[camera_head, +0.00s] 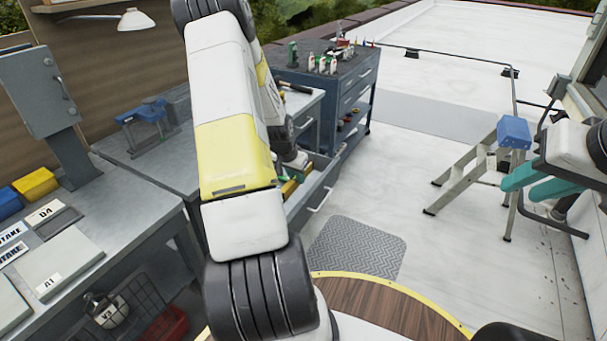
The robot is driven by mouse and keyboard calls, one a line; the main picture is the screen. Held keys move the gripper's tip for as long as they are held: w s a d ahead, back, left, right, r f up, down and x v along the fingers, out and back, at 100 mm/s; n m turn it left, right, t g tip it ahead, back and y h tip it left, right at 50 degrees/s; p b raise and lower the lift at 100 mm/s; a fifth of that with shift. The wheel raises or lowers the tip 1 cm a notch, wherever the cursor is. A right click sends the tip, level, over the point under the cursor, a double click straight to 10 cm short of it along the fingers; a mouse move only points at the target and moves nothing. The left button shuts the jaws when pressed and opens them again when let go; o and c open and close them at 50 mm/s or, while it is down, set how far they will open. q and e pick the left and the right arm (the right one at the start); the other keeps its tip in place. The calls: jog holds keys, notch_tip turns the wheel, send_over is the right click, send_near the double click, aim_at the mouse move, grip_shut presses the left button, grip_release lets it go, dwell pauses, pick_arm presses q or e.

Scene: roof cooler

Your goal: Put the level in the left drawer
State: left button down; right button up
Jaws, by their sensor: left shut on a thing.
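My left arm crosses the middle of the view and hides much of the workbench behind it. Only a small part of my left gripper (295,160) shows past the arm, low at the open drawer (318,192). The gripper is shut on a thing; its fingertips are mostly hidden. A yellowish bar (288,187), which looks like the level, shows just below it at the drawer. I cannot tell whether the bar touches the drawer floor. The drawer is pulled out, with a handle on its front.
A grey tool cart (335,75) with bottles on top stands behind the drawer. A stepladder (485,165) with a blue item (514,132) on it stands right. A grey workbench (130,215) fills the left. A tread mat (357,248) lies on open floor.

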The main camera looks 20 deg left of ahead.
pick_arm(q)
jog(key=shift+f, duration=3.5)
jog(key=c, duration=1.3)
grip_release()
jog(key=shift+f, duration=0.1)
